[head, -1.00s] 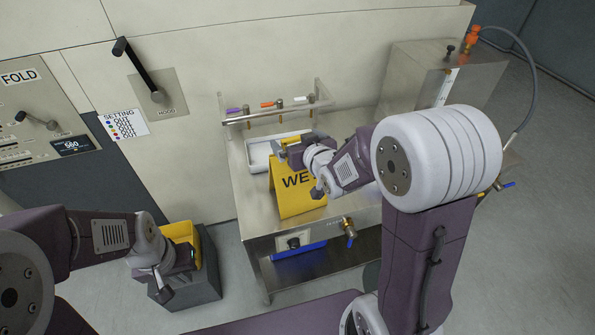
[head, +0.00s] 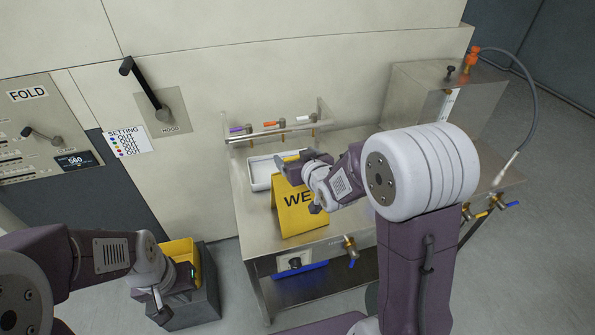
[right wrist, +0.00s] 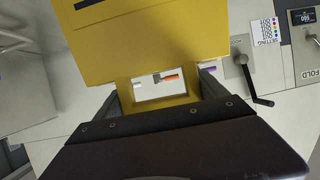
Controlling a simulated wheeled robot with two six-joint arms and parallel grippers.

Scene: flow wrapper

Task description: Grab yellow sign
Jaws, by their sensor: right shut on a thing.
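The yellow sign (head: 298,208), with black letters starting "WE", stands tilted on the steel table in the head view. My right gripper (head: 292,168) is at its top edge, and its arm hides part of the sign. In the right wrist view the sign (right wrist: 150,45) fills the upper middle, and my right gripper (right wrist: 165,88) has its fingers at the sign's top part around the handle opening, shut on it. My left gripper (head: 162,300) hangs at the lower left, away from the sign, beside a dark bin; its fingers are too small to judge.
A steel box (head: 425,95) with a hose stands at the right. A yellow container (head: 181,250) sits in a grey bin (head: 208,290).

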